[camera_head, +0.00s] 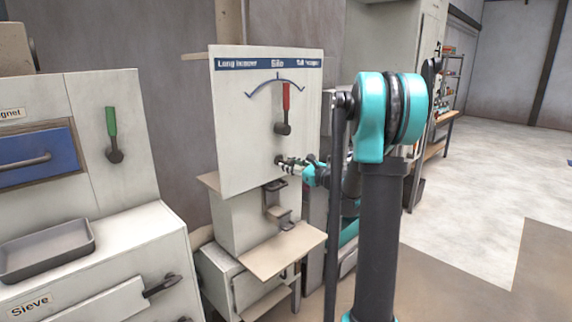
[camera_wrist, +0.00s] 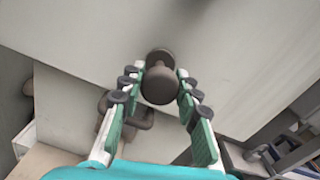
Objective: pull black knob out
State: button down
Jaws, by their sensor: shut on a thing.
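The black knob (camera_wrist: 160,82) stands out from the pale front panel on a short stem in the wrist view. My gripper (camera_wrist: 158,90) has one finger on each side of it, and the fingers are shut on the knob. In the head view my gripper (camera_head: 298,165) reaches the panel (camera_head: 240,150) from the right, below the red-handled lever (camera_head: 286,105).
A bracket (camera_head: 275,198) and a tan shelf (camera_head: 285,250) lie below my gripper. To the left stand a cabinet with a green lever (camera_head: 111,125), a blue drawer (camera_head: 35,155) and a grey tray (camera_head: 45,250). Open floor lies at the right.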

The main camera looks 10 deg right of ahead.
jog(key=shift+s, duration=0.2)
jog(key=c, duration=1.1)
grip_release()
jog(key=shift+d, duration=0.15)
jog(key=shift+o, duration=0.2)
jog(key=v, duration=1.2)
